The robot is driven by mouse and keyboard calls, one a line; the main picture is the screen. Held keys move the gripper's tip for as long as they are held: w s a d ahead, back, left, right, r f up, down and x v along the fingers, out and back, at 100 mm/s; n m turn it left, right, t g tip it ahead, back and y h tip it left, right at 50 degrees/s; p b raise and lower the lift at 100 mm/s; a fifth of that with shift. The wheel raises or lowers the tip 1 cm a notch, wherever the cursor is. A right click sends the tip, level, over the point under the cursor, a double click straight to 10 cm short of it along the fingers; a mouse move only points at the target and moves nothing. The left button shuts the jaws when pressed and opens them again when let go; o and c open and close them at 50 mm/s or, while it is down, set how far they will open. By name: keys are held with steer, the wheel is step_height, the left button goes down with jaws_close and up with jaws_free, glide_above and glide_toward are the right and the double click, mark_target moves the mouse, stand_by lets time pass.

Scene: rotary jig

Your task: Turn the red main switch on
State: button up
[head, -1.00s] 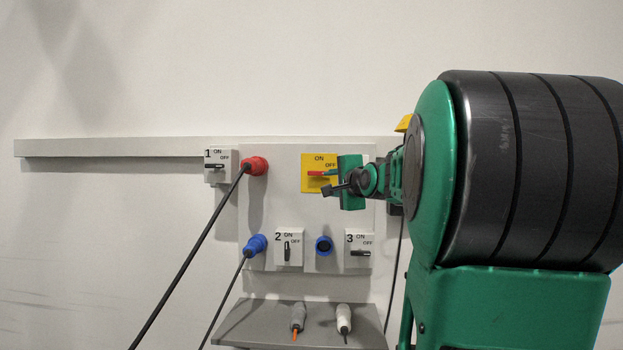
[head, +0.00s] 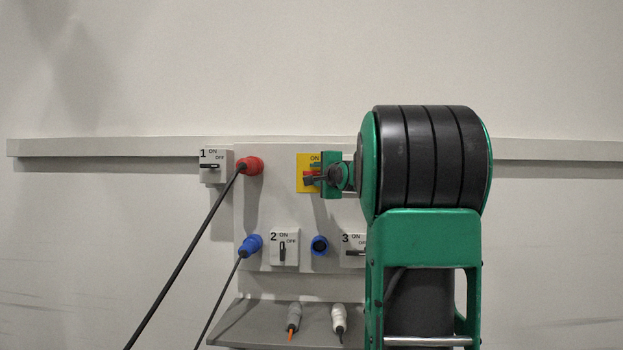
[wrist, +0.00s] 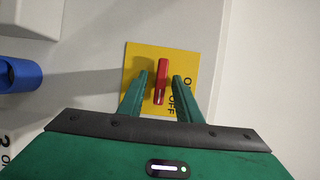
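The red main switch (wrist: 161,70) is a red handle on a yellow plate (wrist: 138,52). In the wrist view its white-marked end points down toward the OFF lettering. My gripper (wrist: 161,80) is open, with one green finger on each side of the handle. A gap shows on both sides, so the fingers do not appear to grip it. In the head view my gripper (head: 316,176) is in front of the yellow plate (head: 302,160) and hides most of the handle.
Switch 1 (head: 213,166), switch 2 (head: 284,248) and partly hidden switch 3 (head: 352,250) are on the panel. A red plug (head: 250,165) and a blue plug (head: 251,245) have cables hanging left. A blue socket (head: 319,245) is below the main switch. A grey shelf (head: 255,320) holds two connectors.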

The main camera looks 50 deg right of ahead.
jaws_close()
steer(key=shift+w+n, duration=0.1)
steer(key=shift+n, duration=0.2)
steer(key=n, duration=0.1)
steer(key=n+g, duration=0.1)
steer(key=n, duration=0.1)
steer(key=shift+a+r+g+y, duration=0.1)
steer(key=shift+g+y, duration=0.2)
steer(key=n+g, duration=0.2)
steer(key=n, duration=0.1)
steer(key=shift+w+a+r+n, duration=0.1)
steer(key=shift+n, duration=0.2)
steer(key=n+g+h, duration=0.1)
steer(key=n, duration=0.2)
steer(key=shift+w+a+g, duration=0.1)
steer(key=shift+g, duration=0.3)
steer(key=shift+w+r+n+g+h, duration=0.15)
steer(key=shift+n+g+h, duration=0.7)
steer(key=shift+n, duration=0.75)
